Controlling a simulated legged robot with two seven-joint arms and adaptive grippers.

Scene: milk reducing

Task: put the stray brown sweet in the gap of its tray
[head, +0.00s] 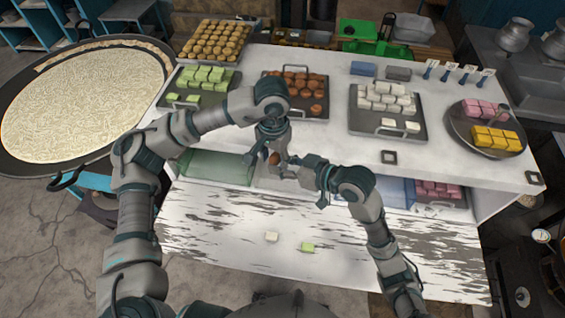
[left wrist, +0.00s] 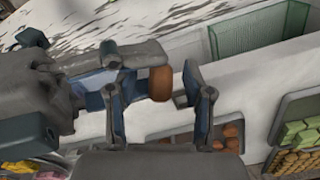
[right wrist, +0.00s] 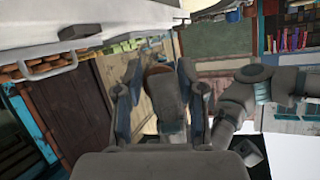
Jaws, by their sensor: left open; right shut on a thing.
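The stray brown sweet (head: 273,158) is in the air in front of the counter, between my two grippers. My right gripper (head: 290,166) is shut on it from the right. My left gripper (head: 272,150) is open, pointing down, with its fingers on either side of the sweet. In the left wrist view the sweet (left wrist: 160,83) is between the open left fingers (left wrist: 158,100), at the tips of the right gripper. The right wrist view shows the sweet (right wrist: 157,70) too. The tray of brown sweets (head: 313,118) is on the counter behind, partly covered by my left arm; its gap is unclear.
Trays of green sweets (head: 170,99) and white sweets (head: 412,134) flank the brown one. A round tray (head: 460,135) holds pink and yellow sweets. A white sweet (head: 271,237) and a green sweet (head: 308,247) lie low in front. The counter's front strip is mostly clear.

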